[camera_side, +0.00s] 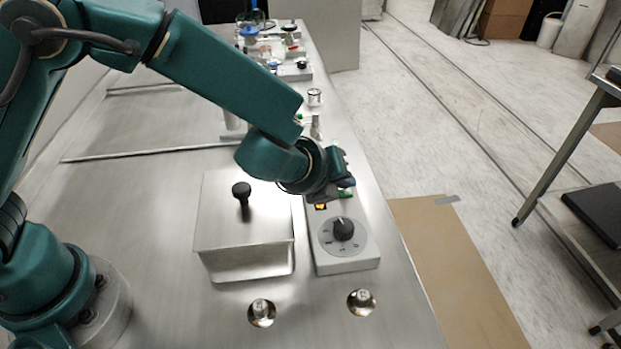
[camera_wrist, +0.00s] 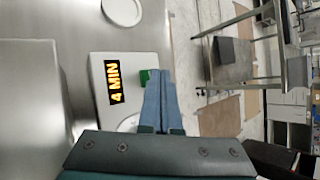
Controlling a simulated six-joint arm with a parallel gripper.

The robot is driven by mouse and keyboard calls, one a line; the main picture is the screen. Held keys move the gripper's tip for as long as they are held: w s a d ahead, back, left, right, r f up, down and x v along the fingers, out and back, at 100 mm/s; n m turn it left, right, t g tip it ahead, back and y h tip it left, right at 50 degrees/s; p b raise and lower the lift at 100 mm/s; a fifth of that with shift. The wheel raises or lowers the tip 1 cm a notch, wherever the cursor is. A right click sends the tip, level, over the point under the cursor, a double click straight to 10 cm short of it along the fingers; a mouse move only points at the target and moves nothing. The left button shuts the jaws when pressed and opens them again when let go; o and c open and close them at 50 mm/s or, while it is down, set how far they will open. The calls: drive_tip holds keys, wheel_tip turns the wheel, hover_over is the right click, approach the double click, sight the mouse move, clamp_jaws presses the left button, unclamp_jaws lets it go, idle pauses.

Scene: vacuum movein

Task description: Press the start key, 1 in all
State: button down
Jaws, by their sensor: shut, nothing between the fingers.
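The control box (camera_side: 347,264) stands on the steel table with a black dial knob (camera_side: 343,229) on its near part. Its lit display (camera_side: 320,206) shows beside my gripper, and in the wrist view the display (camera_wrist: 115,82) reads 4 MIN. A green key (camera_wrist: 144,76) shows beside the display, partly hidden by my fingers. I take it for the start key. My gripper (camera_wrist: 159,80) is shut and empty, its blue-grey fingertips at the right edge of the green key. In the side view my gripper (camera_side: 346,188) is over the far end of the box. I cannot tell whether it touches the key.
A steel box with a lid and black knob (camera_side: 242,190) stands left of the control box. Two small weights in round dishes (camera_side: 262,313) (camera_side: 361,302) sit at the front. Jars and small devices (camera_side: 272,48) crowd the far end. The table's right edge is close.

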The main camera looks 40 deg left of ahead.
sight(342, 194)
drive_tip(key=shift+r, duration=0.55)
drive_tip(key=shift+r, duration=2.5)
drive_tip(key=shift+a, duration=0.1)
